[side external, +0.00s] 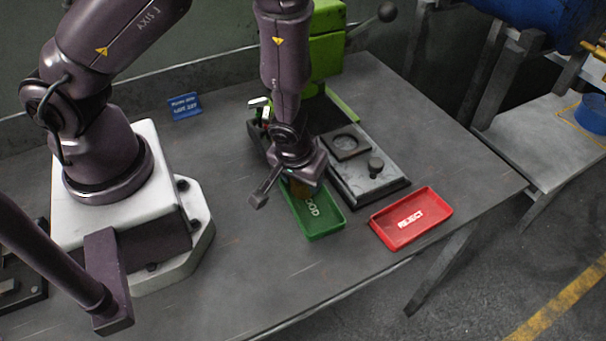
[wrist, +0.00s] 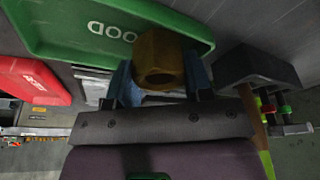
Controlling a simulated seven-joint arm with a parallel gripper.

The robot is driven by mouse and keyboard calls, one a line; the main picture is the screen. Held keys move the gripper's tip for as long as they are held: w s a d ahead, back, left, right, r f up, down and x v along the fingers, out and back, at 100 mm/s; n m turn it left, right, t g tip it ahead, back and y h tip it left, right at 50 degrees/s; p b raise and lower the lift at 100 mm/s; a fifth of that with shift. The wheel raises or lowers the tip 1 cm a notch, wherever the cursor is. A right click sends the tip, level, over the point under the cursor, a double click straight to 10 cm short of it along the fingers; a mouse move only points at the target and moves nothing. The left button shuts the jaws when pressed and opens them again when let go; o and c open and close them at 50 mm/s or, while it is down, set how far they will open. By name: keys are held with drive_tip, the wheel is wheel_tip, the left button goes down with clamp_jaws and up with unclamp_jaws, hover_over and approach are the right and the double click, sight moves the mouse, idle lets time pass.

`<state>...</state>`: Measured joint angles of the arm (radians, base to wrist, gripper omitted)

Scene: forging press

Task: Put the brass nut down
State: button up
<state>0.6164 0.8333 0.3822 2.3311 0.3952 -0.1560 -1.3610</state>
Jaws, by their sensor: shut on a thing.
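My gripper (wrist: 160,85) is shut on the brass nut (wrist: 158,56), which sits between the two fingers in the wrist view. In the side external view the brass nut (side external: 301,187) shows just below my gripper, partly hidden by it. The nut is over the far end of the green GOOD tray (side external: 322,229). I cannot tell whether it touches the tray floor. The green tray also shows in the wrist view (wrist: 60,35), behind the nut.
A red REJECT tray (side external: 411,218) lies to the right of the green tray. A green press (side external: 326,45) stands at the back. Bare table lies left of the green tray.

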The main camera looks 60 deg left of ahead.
drive_tip(key=o, duration=0.9)
drive_tip(key=shift+o, duration=0.2)
drive_tip(key=s+a+r+m+t, duration=0.1)
drive_tip(key=s+r+m, duration=0.1)
drive_tip(key=r, duration=0.9)
drive_tip(key=s+a+r+m+t+h, duration=0.1)
drive_tip(key=s+r, duration=0.3)
drive_tip(key=r, duration=0.7)
drive_tip(key=s+a+r+m+t, duration=0.1)
drive_tip(key=s+r+m, duration=0.2)
drive_tip(key=r, duration=0.8)
drive_tip(key=shift+s+a+m+h, duration=0.3)
drive_tip(key=shift+s+a+m, duration=0.1)
drive_tip(key=shift+s, duration=0.15)
